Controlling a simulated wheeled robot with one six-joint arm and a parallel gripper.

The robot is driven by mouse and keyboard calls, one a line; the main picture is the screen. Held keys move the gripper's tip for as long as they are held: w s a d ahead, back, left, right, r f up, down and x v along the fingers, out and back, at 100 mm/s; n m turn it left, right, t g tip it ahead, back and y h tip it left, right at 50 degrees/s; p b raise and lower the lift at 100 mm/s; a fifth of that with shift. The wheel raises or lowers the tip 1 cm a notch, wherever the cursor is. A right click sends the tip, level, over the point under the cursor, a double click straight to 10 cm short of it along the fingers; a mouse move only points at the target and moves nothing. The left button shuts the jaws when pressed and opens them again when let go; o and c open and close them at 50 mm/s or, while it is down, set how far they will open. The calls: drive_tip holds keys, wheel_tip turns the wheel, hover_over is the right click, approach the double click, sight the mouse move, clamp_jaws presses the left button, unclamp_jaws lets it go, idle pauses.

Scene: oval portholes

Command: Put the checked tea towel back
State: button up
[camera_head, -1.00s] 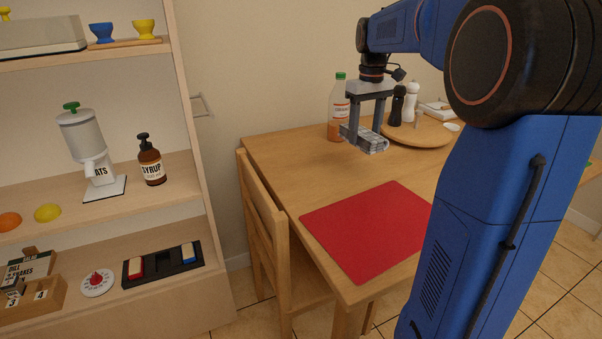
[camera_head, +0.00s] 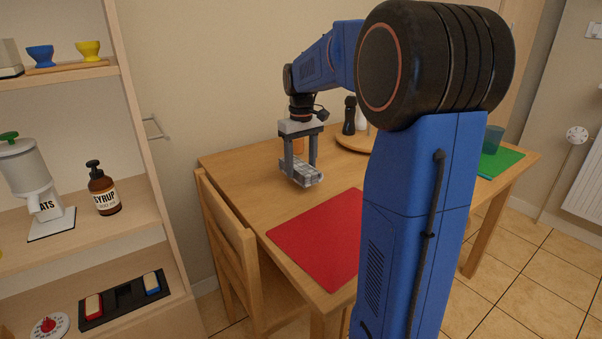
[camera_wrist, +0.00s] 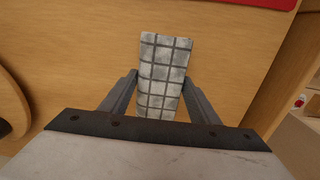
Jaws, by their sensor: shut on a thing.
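The checked tea towel (camera_head: 308,177) is a small folded grey-and-white bundle over the wooden table (camera_head: 240,165), behind the red mat. My gripper (camera_head: 300,168) points down and is shut on it. In the wrist view the towel (camera_wrist: 164,68) lies between the two fingers (camera_wrist: 160,88) and sticks out past them. I cannot tell how high it is above the tabletop. A metal rail (camera_head: 153,128) on the side of the shelf unit is empty.
A red mat (camera_head: 320,238) lies at the table's front, with a wooden chair (camera_head: 235,245) at the left edge. A round board (camera_head: 352,142) with a dark mill (camera_head: 349,116) stands behind. The shelf unit (camera_head: 150,190) stands left. A green mat (camera_head: 505,160) lies right.

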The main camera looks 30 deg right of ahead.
sight(301, 165)
drive_tip(key=shift+f, duration=1.4)
drive_tip(key=shift+f, duration=0.15)
drive_tip(key=o, duration=0.9)
wheel_tip(301, 165, up, 12)
drive_tip(key=shift+r, duration=0.2)
drive_tip(key=shift+s, duration=0.1)
